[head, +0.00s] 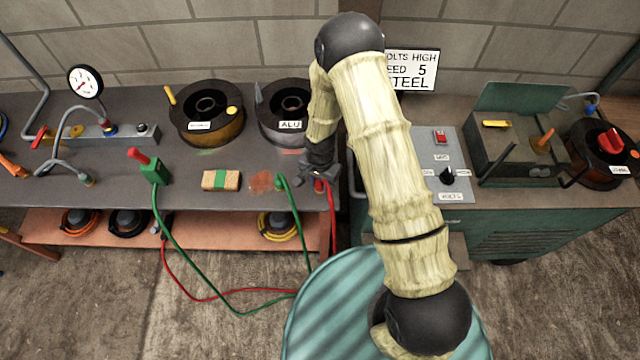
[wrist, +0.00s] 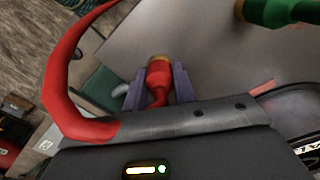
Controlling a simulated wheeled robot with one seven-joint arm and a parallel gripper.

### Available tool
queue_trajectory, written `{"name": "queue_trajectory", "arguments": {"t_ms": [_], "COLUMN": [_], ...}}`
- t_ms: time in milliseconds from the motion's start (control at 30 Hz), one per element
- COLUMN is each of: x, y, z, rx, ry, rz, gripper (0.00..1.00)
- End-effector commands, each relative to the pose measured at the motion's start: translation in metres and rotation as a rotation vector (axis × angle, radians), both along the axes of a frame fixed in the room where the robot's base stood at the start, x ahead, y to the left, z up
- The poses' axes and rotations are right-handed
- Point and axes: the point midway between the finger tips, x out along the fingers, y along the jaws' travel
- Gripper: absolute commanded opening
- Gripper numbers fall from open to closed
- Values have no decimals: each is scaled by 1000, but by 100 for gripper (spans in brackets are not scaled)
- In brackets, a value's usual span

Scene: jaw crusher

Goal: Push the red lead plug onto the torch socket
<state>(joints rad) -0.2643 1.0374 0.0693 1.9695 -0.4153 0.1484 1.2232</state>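The red lead plug (wrist: 158,72) has a red body and a brass-coloured end. It sits between the two fingers of my gripper (wrist: 157,88) in the wrist view, with a finger against each side. In the head view my gripper (head: 318,176) is low over the front right corner of the left bench, and the red plug (head: 319,186) shows just below it. A red cable (wrist: 62,75) loops from the plug past the fingers. I cannot make out the torch socket with certainty in either view; my arm hides part of the welder side.
A green plug (head: 280,182) lies close left of my gripper; it also shows in the wrist view (wrist: 278,10). A wire spool (head: 286,112) stands behind. The welder panel (head: 438,180) is to the right, past a gap. A green clamp (head: 153,172) stands left.

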Motion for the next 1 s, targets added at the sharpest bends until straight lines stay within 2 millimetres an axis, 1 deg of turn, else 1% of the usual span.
{"name": "queue_trajectory", "arguments": {"t_ms": [333, 467, 567, 667, 900, 1000], "x": [0, 1, 2, 2, 1, 1], "y": [0, 0, -1, -1, 0, 0], "z": [1, 7, 16, 30, 71, 86], "rx": [0, 1, 2, 2, 2, 1], "ry": [-1, -3, -3, -5, -5, -4], "rz": [0, 0, -4, -3, -2, -2], "gripper": [6, 6, 6, 6, 6, 6]}}
